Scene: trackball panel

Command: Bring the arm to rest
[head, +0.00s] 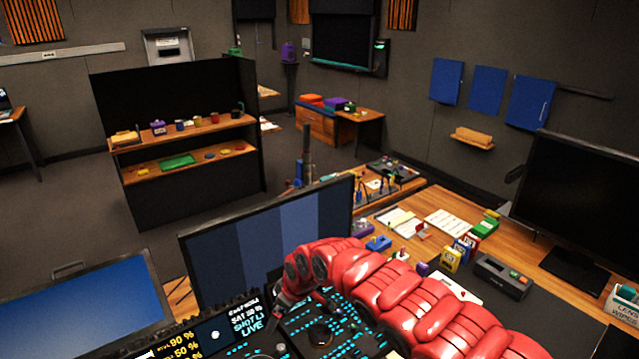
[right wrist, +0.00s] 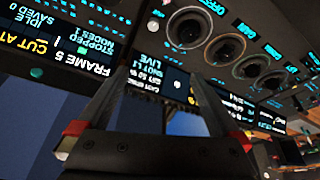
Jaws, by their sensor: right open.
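My right arm (head: 400,302), with red segmented covers, reaches in from the lower right over the control panel (head: 345,320). My right gripper (head: 280,318) is low over the panel, in front of the striped monitor. In the right wrist view its two fingers (right wrist: 160,85) are spread apart with nothing held between them. Lit panel text and round dials (right wrist: 187,28) show beyond the fingertips; I cannot tell whether they touch. A dark round ball (head: 320,334) sits on the panel just right of the gripper. My left gripper is not in view.
The striped monitor (head: 270,240) stands close behind the gripper, and a blue screen (head: 80,305) is at left. A desk (head: 455,205) with small boxes and papers lies right of the arm, with a dark monitor (head: 580,195). Open floor lies beyond.

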